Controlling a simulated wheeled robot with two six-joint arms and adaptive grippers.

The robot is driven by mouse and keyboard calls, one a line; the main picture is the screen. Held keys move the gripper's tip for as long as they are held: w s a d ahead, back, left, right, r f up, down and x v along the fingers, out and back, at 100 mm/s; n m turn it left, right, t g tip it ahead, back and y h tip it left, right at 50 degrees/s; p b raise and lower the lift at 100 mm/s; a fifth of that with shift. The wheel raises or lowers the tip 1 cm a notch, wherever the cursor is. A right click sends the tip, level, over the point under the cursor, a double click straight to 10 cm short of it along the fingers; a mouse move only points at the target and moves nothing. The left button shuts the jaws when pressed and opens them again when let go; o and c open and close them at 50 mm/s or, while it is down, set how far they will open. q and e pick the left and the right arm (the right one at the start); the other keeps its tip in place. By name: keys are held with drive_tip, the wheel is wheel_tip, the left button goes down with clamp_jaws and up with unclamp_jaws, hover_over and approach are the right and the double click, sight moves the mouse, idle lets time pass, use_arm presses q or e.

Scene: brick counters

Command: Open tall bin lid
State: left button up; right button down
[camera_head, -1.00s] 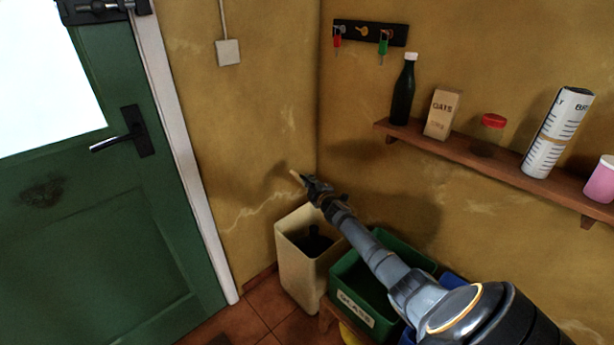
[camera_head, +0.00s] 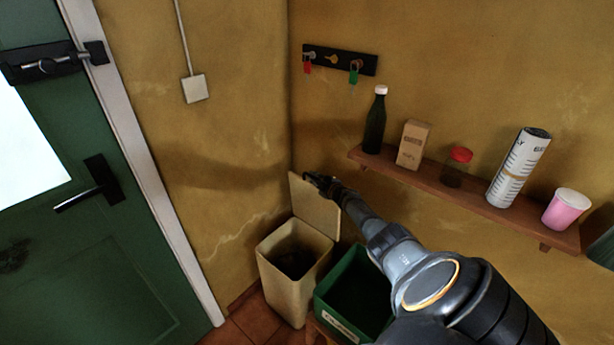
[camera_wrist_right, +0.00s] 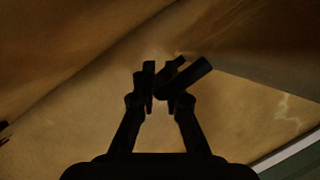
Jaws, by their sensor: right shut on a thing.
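The tall cream bin (camera_head: 288,284) stands in the corner on the tiled floor, its mouth open and its dark inside showing. Its cream lid (camera_head: 312,207) stands up steeply behind the mouth, near the wall. My right gripper (camera_head: 318,181) is at the lid's upper part, shut on what looks like its dark handle. In the right wrist view my fingers (camera_wrist_right: 162,90) close around a dark bar (camera_wrist_right: 188,77) in front of a pale surface. The gripper hides part of the lid. My left gripper is not in view.
A green crate (camera_head: 335,319) stands just right of the bin, under my right arm. A wooden shelf (camera_head: 465,195) above holds a bottle, a carton, a jar, a paper roll and a pink cup. A green door (camera_head: 95,255) is at left.

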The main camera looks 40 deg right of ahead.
drive_tip(key=shift+w+d, duration=0.1)
drive_tip(key=shift+d, duration=0.45)
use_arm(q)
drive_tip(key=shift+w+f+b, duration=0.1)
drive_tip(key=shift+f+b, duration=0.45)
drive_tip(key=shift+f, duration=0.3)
use_arm(e)
drive_tip(key=shift+d, duration=0.75)
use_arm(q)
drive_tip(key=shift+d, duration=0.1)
